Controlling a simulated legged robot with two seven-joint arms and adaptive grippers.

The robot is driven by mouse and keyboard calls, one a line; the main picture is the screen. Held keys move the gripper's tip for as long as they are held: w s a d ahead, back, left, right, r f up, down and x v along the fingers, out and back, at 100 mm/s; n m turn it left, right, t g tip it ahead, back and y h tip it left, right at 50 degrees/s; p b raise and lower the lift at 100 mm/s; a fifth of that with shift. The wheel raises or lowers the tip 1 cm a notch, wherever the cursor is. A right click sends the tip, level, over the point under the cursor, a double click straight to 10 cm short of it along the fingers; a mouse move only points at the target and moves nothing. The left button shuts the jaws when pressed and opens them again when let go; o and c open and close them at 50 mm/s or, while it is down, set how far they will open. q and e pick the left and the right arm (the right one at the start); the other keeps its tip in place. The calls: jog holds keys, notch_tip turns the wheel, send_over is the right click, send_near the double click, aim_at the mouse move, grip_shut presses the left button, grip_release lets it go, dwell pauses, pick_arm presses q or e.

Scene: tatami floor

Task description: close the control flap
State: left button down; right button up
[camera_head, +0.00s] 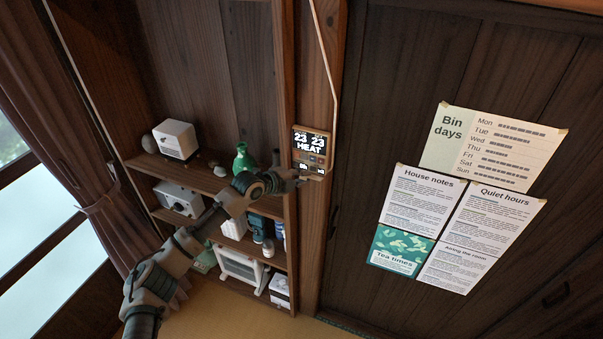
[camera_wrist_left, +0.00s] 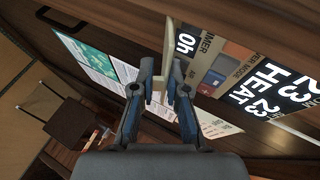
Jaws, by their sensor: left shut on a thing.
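The control panel (camera_head: 311,143) is mounted on a wooden post; its lit screen reads "23 23 HEAT". It shows large and rotated in the left wrist view (camera_wrist_left: 262,88), with orange, blue and grey buttons uncovered beside the screen. The control flap (camera_wrist_left: 168,45) is a thin tan plate seen nearly edge-on, standing out from the panel. My left gripper (camera_wrist_left: 166,88) is shut on the flap's edge. In the head view my left gripper (camera_head: 297,181) is at the panel's lower edge, where the flap is hard to make out. My right gripper is out of view.
A shelf unit (camera_head: 215,181) with boxes, a green vase (camera_head: 243,159) and small appliances stands left of the post, close to my left arm. Paper notices (camera_head: 492,146) hang on the dark wall to the right. A cable (camera_head: 325,50) runs above the panel.

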pick_arm(q)
jog(key=shift+s+d+f+g, duration=0.15)
jog(key=shift+f+g, duration=0.25)
jog(key=shift+f, duration=0.05)
jog(key=c, duration=1.2)
grip_release()
jog(key=shift+r, duration=0.4)
jog(key=v, duration=1.1)
jog(key=shift+s+a+r, duration=0.15)
jog(key=shift+a+r, duration=0.05)
jog(key=shift+a, duration=0.05)
jog(key=shift+o, duration=0.2)
